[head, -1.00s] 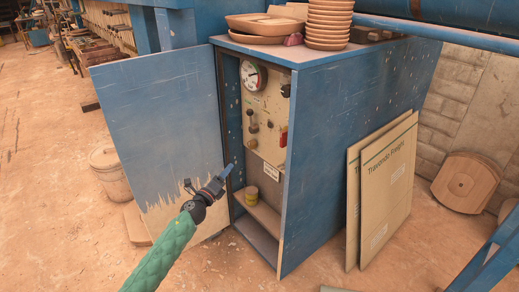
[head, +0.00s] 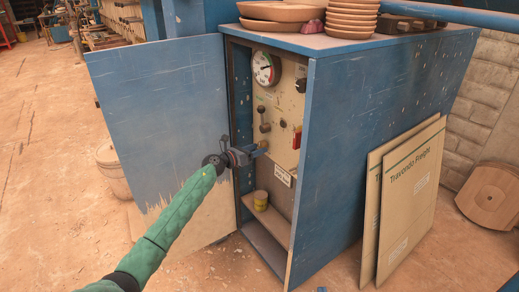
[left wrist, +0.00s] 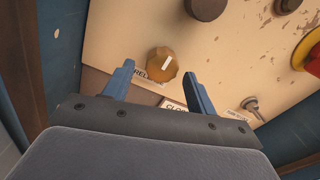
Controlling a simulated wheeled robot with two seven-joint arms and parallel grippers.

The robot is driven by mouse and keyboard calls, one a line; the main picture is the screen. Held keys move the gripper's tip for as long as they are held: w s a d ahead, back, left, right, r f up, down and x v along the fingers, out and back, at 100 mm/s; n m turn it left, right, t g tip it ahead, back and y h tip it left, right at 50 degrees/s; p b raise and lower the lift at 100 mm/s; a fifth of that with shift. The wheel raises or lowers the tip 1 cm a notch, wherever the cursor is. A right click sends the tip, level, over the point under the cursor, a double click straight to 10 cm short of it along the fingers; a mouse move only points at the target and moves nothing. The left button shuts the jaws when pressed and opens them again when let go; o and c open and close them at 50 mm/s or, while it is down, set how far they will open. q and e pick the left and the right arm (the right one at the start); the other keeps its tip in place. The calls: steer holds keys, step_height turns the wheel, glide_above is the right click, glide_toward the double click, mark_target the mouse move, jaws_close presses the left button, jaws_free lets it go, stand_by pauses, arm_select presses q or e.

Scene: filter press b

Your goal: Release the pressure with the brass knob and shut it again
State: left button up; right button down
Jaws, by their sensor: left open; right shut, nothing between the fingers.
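The brass knob (left wrist: 161,65) is on the cream panel (left wrist: 120,30) inside the blue cabinet. It has a white mark on its face and sits above a label partly reading "RELE". My left gripper (left wrist: 159,70) is open, with its blue fingertips to either side of the knob in the left wrist view. A gap to the knob is hard to judge. In the head view my left gripper (head: 258,151) is at the cabinet opening and partly hides the knob. The pressure gauge (head: 266,68) is at the panel's top. My right gripper is not in view.
The cabinet door (head: 160,120) stands open on the left. A red handle (head: 297,138) and dark knobs are on the panel. A yellow tin (head: 261,200) stands on the shelf below. Stacked clay dishes (head: 350,18) are on top; cardboard sheets (head: 408,195) lean at right.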

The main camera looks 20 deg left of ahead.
arm_select(q)
steer(key=shift+x, duration=0.85)
arm_select(e)
steer(key=shift+r, duration=0.65)
